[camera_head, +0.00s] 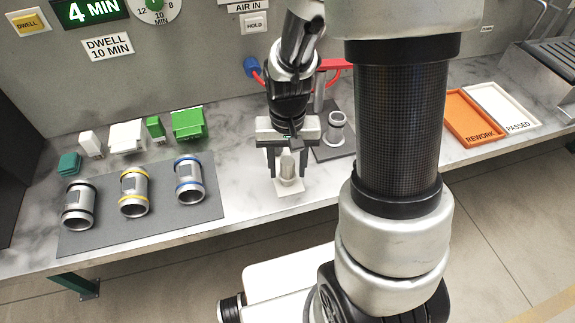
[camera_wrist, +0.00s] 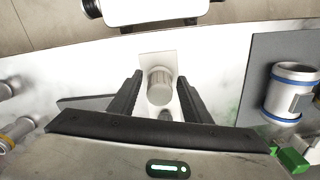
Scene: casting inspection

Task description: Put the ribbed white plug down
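The ribbed white plug (camera_wrist: 160,87) stands upright on a small white square (camera_wrist: 157,61) on the bench. In the head view the plug (camera_head: 287,164) is between the fingers of my gripper (camera_head: 288,166), on the white square (camera_head: 289,188). My gripper is open, pointing down, with one finger on each side of the plug. In the wrist view a gap shows between the plug and each fingertip of my gripper (camera_wrist: 159,82). The lower end of the plug is partly hidden.
A grey mat (camera_head: 150,232) at left holds three metal castings with black, yellow and blue bands. Green and white blocks stand behind it. Right of my gripper, a fixture (camera_head: 322,105) stands beside another metal casting (camera_head: 336,128). Orange (camera_head: 470,140) and white (camera_head: 528,125) trays lie further right.

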